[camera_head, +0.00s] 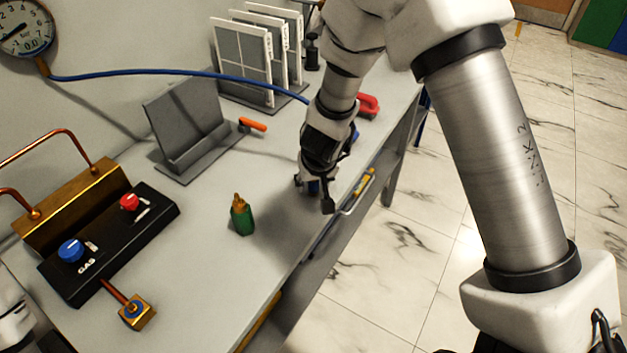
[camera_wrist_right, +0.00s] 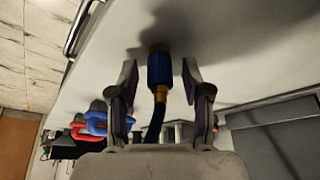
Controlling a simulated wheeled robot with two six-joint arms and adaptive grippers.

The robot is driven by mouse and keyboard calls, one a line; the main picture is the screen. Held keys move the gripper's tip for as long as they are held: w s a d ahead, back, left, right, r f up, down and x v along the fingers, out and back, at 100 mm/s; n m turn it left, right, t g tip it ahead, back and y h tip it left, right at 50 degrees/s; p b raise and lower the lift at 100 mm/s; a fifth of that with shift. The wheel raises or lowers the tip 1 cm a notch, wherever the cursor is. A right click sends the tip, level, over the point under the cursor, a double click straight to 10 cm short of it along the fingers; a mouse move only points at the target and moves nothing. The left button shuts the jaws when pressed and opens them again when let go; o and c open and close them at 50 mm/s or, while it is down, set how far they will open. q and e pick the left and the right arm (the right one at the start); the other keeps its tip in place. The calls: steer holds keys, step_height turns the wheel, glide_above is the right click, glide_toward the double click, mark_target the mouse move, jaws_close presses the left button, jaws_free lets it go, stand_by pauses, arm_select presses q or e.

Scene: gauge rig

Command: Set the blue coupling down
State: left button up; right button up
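The blue coupling (camera_wrist_right: 158,70) is a short blue cylinder with brass ends, seen between my right gripper's fingers in the right wrist view. My right gripper (camera_wrist_right: 159,78) is open, with a visible gap on each side of the coupling. In the head view my right gripper (camera_head: 314,194) is low over the table near its front edge and mostly hides the coupling. The blue hose (camera_head: 180,74) runs from the gauge toward that gripper. The coupling appears at or close to the tabletop; exact contact is unclear. My left gripper is not in view.
A grey stand (camera_head: 190,140), an orange-handled tool (camera_head: 253,124) and a red clamp-like object (camera_head: 368,105) are farther back. The black gas panel (camera_head: 110,240) is at left. The table edge drops off close by.

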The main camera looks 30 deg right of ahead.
steer(key=p+v, duration=0.7)
steer(key=v, duration=0.5)
steer(key=s+d+f+n+g+h, duration=0.1)
steer(key=s+f, duration=0.5)
steer(key=f, duration=0.2)
steer(key=s+d+f+n+g, duration=0.1)
steer(key=s+d+f+g, duration=0.1)
steer(key=s+f, duration=0.5)
steer(key=s+a+f+g+y, duration=0.1)
steer(key=s+a+f+y, duration=0.1)
steer(key=s+f, duration=0.8)
steer(key=shift+s+a, duration=0.55)
steer(key=shift+a, duration=0.15)
